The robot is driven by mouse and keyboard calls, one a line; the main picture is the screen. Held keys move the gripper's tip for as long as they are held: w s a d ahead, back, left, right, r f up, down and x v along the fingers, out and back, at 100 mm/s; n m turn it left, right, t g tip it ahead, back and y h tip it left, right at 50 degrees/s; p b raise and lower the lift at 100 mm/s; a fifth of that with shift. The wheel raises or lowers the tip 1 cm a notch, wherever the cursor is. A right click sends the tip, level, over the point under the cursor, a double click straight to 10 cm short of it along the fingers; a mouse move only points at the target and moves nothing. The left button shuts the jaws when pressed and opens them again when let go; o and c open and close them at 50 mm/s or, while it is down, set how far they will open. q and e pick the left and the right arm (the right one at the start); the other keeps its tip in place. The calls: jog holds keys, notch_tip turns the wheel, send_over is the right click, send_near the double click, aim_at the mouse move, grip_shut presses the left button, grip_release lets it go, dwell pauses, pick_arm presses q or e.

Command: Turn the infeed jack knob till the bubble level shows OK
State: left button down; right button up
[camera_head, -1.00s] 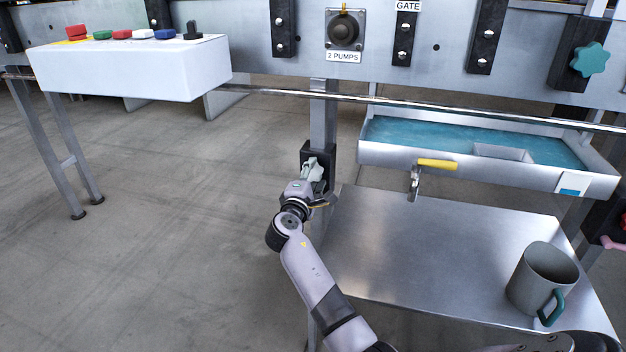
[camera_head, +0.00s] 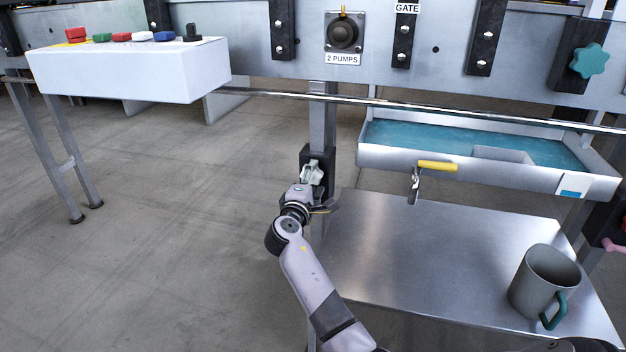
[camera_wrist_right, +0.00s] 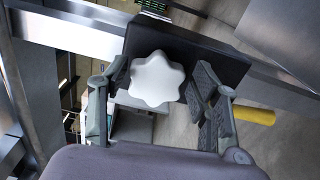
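A pale, star-shaped knob (camera_head: 312,173) sits on a black block on the machine's upright leg. In the right wrist view the knob (camera_wrist_right: 157,79) shows face-on, white with rounded lobes. My right gripper (camera_head: 307,196) is at the knob in the head view. In the wrist view the right gripper (camera_wrist_right: 158,98) is open, with one finger on each side of the knob. Narrow gaps seem to show beside the lobes; contact cannot be told for sure. No bubble level can be made out. My left gripper is not in view.
A steel table (camera_head: 430,260) with a grey mug (camera_head: 545,278) stands to the right. Above it is a tray of blue liquid (camera_head: 480,140) with a yellow-handled tap (camera_head: 437,166). A rail (camera_head: 420,103) runs across above the knob.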

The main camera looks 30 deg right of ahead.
jog(key=shift+o, duration=0.9)
jog(key=v, duration=1.2)
